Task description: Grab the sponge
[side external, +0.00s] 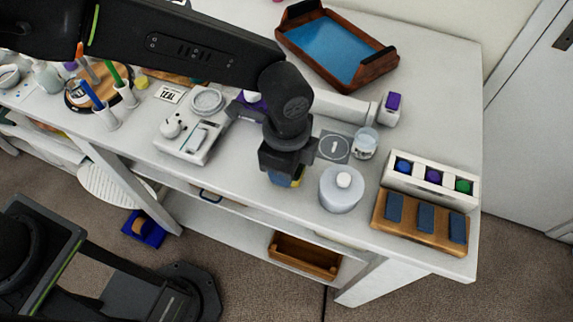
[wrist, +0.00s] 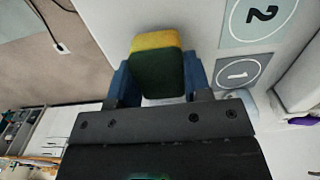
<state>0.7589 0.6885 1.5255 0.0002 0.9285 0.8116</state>
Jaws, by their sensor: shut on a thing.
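The sponge (wrist: 157,72) is yellow with a dark green face. In the wrist view it sits between the two blue fingers of my gripper (wrist: 160,80), which is shut on it. In the side view my gripper (side external: 285,178) points down near the front edge of the white table (side external: 430,110), left of a round white container. I cannot tell whether the sponge touches the table.
The round container (side external: 341,190) stands close on the right, with a clear cup (side external: 366,142) behind it. A mat marked 1 (side external: 334,147) lies behind. A wooden holder (side external: 420,221) and a bottle rack (side external: 430,181) are at right. A scale (side external: 193,135) is left.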

